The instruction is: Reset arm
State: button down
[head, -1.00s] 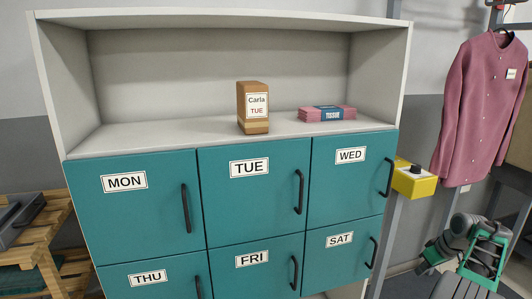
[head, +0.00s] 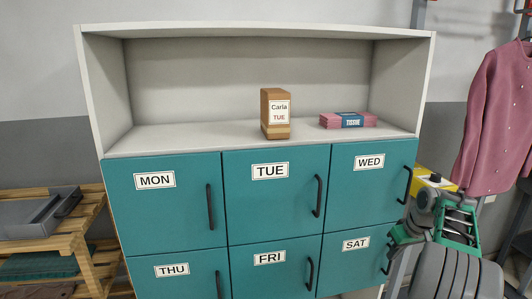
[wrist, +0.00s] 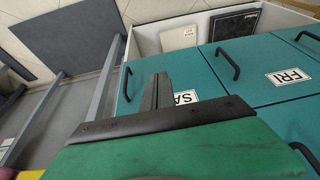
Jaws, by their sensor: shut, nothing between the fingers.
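My gripper shows in the wrist view (wrist: 158,92), its dark fingers closed together with nothing between them, in front of the SAT door (wrist: 187,98). In the head view my grey and green arm is folded at the lower right, in front of the cabinet's right edge; the fingertips cannot be made out there. The cabinet has teal doors, among them the MON door (head: 165,205), the TUE door (head: 270,200), the WED door (head: 367,185) and the FRI door (head: 275,275), all shut. A brown package labelled Carla TUE (head: 275,115) stands upright on the open top shelf (head: 200,136).
A pink tissue pack (head: 348,120) lies right of the package. A yellow box (head: 436,180) with a dark button is behind my arm. A pink shirt (head: 492,120) hangs at right. A wooden rack (head: 65,235) with a grey tray (head: 32,218) stands at left.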

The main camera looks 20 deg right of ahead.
jog(key=a+r+p, duration=0.2)
jog(key=a+r, duration=0.3)
jog(key=a, duration=0.9)
jog(key=a+r+p, duration=0.2)
jog(key=a+r, duration=0.3)
jog(key=a, duration=0.8)
jog(key=s+a+f+p, duration=0.2)
jog(key=s+a+p, duration=0.1)
jog(key=s+a, duration=1.2)
jog(key=shift+s+a+f+n+g, duration=0.2)
jog(key=shift+s+n+g, duration=0.2)
jog(key=shift+s, duration=0.55)
